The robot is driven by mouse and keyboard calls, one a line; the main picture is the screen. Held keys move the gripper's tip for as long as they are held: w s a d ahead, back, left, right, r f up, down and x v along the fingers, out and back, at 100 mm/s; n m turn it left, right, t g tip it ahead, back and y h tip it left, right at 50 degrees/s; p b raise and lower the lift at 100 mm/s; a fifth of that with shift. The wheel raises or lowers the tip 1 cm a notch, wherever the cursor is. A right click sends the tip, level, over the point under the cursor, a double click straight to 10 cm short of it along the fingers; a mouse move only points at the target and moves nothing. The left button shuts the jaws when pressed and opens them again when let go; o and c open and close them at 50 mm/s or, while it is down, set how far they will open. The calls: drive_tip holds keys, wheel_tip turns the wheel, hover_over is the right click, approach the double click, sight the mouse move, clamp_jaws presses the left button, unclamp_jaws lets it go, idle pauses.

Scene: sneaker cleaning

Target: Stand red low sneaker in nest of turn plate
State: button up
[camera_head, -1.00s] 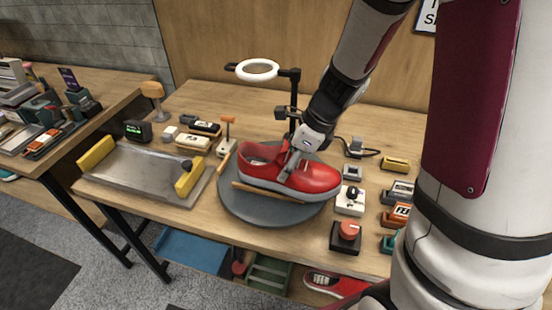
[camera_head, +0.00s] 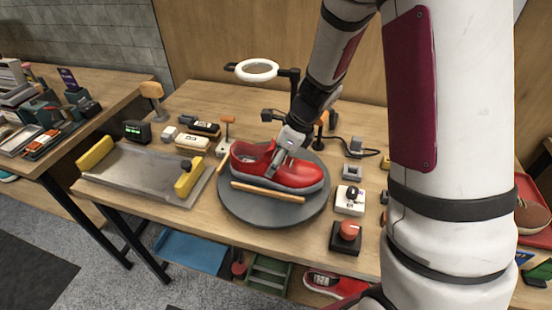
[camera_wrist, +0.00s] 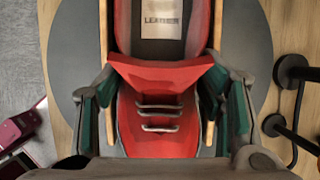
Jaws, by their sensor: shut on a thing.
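The red low sneaker (camera_head: 302,175) is upright over the grey round turn plate (camera_head: 268,216), toe to the right. Its sole is partly hidden behind the plate's front wooden rail (camera_head: 267,192), so I cannot tell whether it rests fully on the plate. My gripper (camera_head: 279,160) is shut on the sneaker's upper from above. In the wrist view, the sneaker (camera_wrist: 160,75) lies between the two wooden rails of the nest (camera_wrist: 104,35), with my gripper's fingers (camera_wrist: 162,105) on either side of it. A label reading "LEATHER" shows inside the shoe.
A ring lamp (camera_head: 257,70) on a black stand rises behind the plate. A metal tray (camera_head: 150,172) with yellow blocks is at left. A red-knobbed box (camera_head: 347,236) and a white switch box (camera_head: 350,200) stand close at right. Another red shoe (camera_head: 335,285) is on the lower shelf.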

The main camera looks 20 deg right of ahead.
drive_tip(key=o, duration=1.5)
drive_tip(key=s+d+r+n+p, duration=0.1)
drive_tip(key=s+r+n, duration=0.2)
drive_tip(key=r, duration=0.5)
drive_tip(key=s+r+n+p, duration=0.15)
drive_tip(key=s+r, duration=0.25)
drive_tip(key=r, duration=0.5)
drive_tip(key=shift+s+a+r+n+t+h+b, duration=0.1)
drive_tip(key=shift+s+r+n+t+h, duration=0.8)
drive_tip(key=shift+s+n, duration=2.4)
drive_tip(key=shift+s+a+r+n+g+h+b, duration=0.15)
drive_tip(key=shift+s+r+n+h, duration=0.3)
drive_tip(key=shift+s+r+n, duration=2)
drive_tip(key=shift+s+a+r+n+t+h+b, duration=0.1)
drive_tip(key=shift+s+r+n+t+h, duration=0.45)
drive_tip(key=shift+s+n, duration=3.6)
drive_tip(key=shift+w+f+n, duration=0.15)
drive_tip(key=shift+w+n, duration=0.3)
drive_tip(key=shift+w, duration=0.05)
